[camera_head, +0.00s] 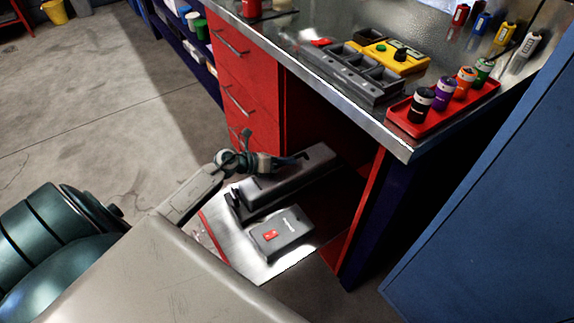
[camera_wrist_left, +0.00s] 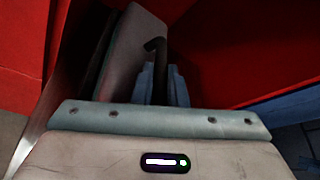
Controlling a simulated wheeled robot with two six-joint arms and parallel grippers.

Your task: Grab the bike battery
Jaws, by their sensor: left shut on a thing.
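A long dark grey case with a black end, which looks like the bike battery (camera_head: 290,181), lies on the metal lower shelf under the workbench. My left gripper (camera_head: 296,160) reaches in from the left over its top and is shut on it. In the left wrist view the blue fingers (camera_wrist_left: 160,88) close around a black handle-like part beside the grey battery body (camera_wrist_left: 135,48). The exact contact is partly hidden by the gripper. My right gripper is in neither view.
A flat grey box with a red label (camera_head: 283,233) lies on the shelf (camera_head: 265,268), just in front. Red drawers (camera_head: 236,75) stand left of the opening. The benchtop above holds a grey tray (camera_head: 347,72), a yellow device (camera_head: 392,56) and a red bottle rack (camera_head: 450,107).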

